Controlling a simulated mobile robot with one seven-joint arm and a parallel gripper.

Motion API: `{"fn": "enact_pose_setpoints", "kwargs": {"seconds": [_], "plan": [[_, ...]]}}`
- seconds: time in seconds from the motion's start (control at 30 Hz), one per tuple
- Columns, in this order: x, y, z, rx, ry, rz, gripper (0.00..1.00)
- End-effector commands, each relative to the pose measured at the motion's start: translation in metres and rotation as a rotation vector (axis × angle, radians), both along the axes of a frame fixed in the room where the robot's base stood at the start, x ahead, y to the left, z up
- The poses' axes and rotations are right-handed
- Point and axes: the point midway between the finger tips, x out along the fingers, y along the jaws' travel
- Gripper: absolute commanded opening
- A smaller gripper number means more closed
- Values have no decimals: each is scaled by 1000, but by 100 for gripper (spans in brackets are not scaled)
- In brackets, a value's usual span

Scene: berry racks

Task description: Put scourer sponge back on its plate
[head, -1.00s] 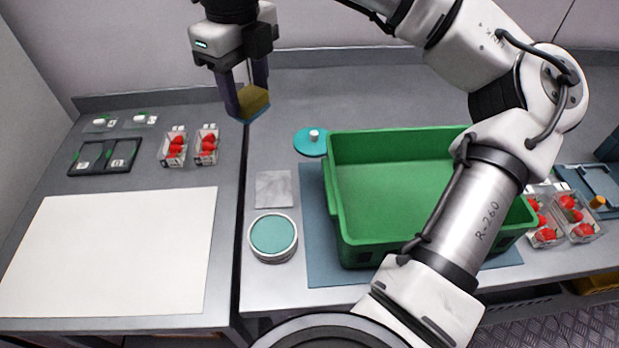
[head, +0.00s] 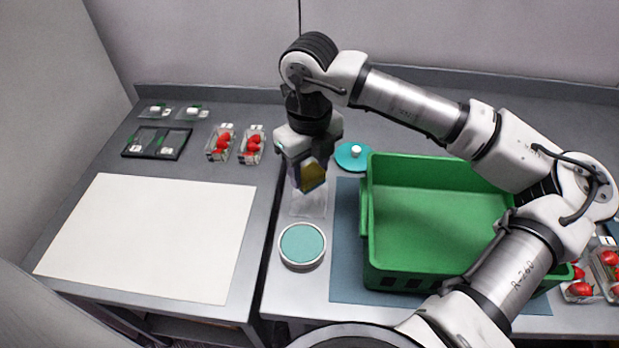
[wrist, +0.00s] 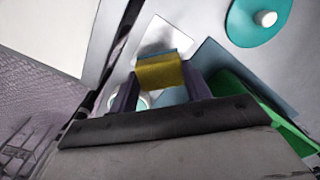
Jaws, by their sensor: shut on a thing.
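The scourer sponge (head: 314,179) is a small yellow block with a thin blue layer. It also shows in the wrist view (wrist: 160,72). My gripper (head: 308,177) is shut on it, with one dark finger at each side, and points down. The plate appears to be the thin, shiny grey square (head: 310,207) lying on the table. The sponge is above the plate's far part in the head view and hides some of it. In the wrist view the plate (wrist: 163,36) shows beyond the sponge. The height of the gap between them is hard to tell.
A round teal-topped tin (head: 302,245) stands in front of the plate. A teal lid with a white knob (head: 353,156) lies behind. A green crate (head: 440,230) on a blue mat (head: 346,260) is to the right. A white sheet (head: 150,237) and berry punnets (head: 236,144) are left.

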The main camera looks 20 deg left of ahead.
Motion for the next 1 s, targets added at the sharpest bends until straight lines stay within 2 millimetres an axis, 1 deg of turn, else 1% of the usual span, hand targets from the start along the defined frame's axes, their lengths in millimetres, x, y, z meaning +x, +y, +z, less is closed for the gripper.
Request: {"fn": "enact_pose_setpoints", "kwargs": {"seconds": [0.3,0.4,0.6,0.77,0.8,0.93,0.97,1.0], "plan": [[-1,0,-40,1,2,1,27],[0,0,-44,0,1,1,27],[0,0,-44,0,0,1,27],[0,0,-48,0,0,1,27],[0,0,-47,0,0,1,50],[0,0,-47,0,0,1,68],[0,0,-47,0,0,1,70],[0,0,-47,0,0,1,70]]}}
